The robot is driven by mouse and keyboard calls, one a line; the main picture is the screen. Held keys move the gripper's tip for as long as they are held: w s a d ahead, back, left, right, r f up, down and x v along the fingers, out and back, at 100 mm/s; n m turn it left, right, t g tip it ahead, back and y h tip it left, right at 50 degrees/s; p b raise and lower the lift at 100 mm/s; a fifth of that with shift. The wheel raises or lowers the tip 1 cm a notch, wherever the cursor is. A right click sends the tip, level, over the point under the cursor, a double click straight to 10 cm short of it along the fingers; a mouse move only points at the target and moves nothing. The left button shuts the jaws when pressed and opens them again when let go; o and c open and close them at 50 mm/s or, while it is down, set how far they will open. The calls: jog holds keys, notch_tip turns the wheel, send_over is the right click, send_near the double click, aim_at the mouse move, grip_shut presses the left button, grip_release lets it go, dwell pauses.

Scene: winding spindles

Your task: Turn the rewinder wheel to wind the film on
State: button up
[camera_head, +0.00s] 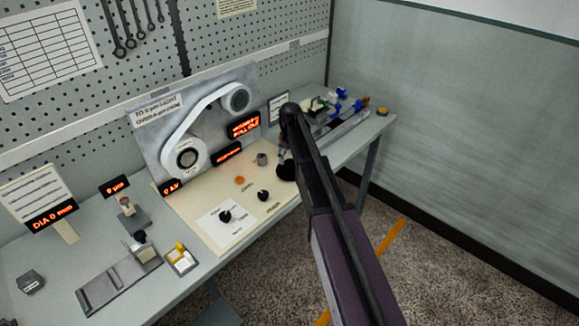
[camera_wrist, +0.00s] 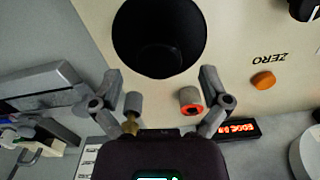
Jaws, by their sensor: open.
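A large black round piece (camera_wrist: 158,38) fills the top middle of the wrist view; it looks like the rewinder wheel, though I see no label on it. It shows in the head view as a dark shape (camera_head: 287,172) at the panel's right end, partly behind my arm. My gripper (camera_wrist: 160,78) is open and empty, its two fingers spread just below the black piece in the picture; I cannot tell whether they touch it. The white film (camera_head: 204,108) loops around an upper reel (camera_head: 236,98) and a lower reel (camera_head: 188,158) on the upright board.
A grey post with a red-orange ring (camera_wrist: 191,101) stands close to my right finger. An orange button (camera_wrist: 263,81) marked ZERO and black knobs (camera_head: 225,216) sit on the cream panel. Small blue and green parts (camera_head: 340,96) lie beyond my arm. Open floor (camera_head: 430,260) is at right.

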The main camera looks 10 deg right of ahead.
jog(key=shift+f+b, duration=0.7)
jog(key=shift+f, duration=0.25)
jog(key=shift+c, duration=0.2)
jog(key=c, duration=1.1)
jog(key=shift+a, duration=0.1)
